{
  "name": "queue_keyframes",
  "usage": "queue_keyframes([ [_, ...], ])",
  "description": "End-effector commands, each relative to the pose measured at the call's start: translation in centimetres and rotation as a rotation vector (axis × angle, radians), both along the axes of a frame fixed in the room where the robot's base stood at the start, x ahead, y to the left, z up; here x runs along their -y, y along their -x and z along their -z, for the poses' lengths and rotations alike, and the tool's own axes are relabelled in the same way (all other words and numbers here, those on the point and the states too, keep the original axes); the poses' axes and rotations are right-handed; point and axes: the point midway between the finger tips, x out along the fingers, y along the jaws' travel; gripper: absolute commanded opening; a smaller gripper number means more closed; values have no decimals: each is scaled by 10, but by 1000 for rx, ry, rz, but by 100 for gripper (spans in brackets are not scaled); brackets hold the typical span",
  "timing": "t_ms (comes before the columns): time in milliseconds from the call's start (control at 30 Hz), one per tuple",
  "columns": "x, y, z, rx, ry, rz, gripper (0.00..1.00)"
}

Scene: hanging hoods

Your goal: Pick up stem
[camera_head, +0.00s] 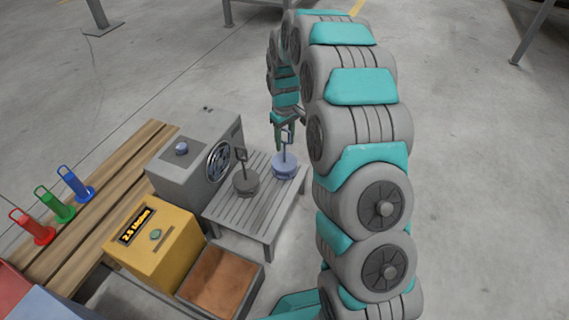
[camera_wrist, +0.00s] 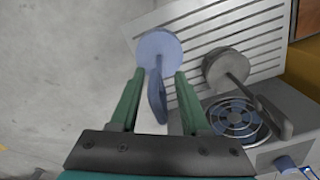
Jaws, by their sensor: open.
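Two stems with round bases and looped handles stand on a slatted grey table (camera_head: 236,218). One is blue-grey (camera_head: 285,168) near the table's far right edge; it also shows in the wrist view (camera_wrist: 159,46). The other is dark grey (camera_head: 245,182), to its left in the head view and to its right in the wrist view (camera_wrist: 222,68). My gripper (camera_head: 284,143) is open above the blue-grey stem. In the wrist view my gripper's green fingers (camera_wrist: 157,76) lie on either side of the blue-grey handle. Whether they touch it, I cannot tell.
A grey box with a round fan (camera_head: 218,160) stands beside the table, with a yellow box (camera_head: 155,245) and a brown-filled tray (camera_head: 220,278) in front. A wooden bench (camera_head: 130,170) at left holds red (camera_head: 35,228), green (camera_head: 56,206) and blue (camera_head: 77,186) handled pieces. Open floor lies behind.

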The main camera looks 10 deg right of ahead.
Motion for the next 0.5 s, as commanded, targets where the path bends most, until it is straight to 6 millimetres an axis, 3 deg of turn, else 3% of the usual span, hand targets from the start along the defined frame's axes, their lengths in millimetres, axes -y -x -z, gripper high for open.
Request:
queue_keyframes([
  [200, 0, -2, 32, -4, 0, 0, 46],
  [433, 0, -3, 34, -1, 0, 0, 46],
  [500, 0, -3, 34, -1, 0, 0, 41],
])
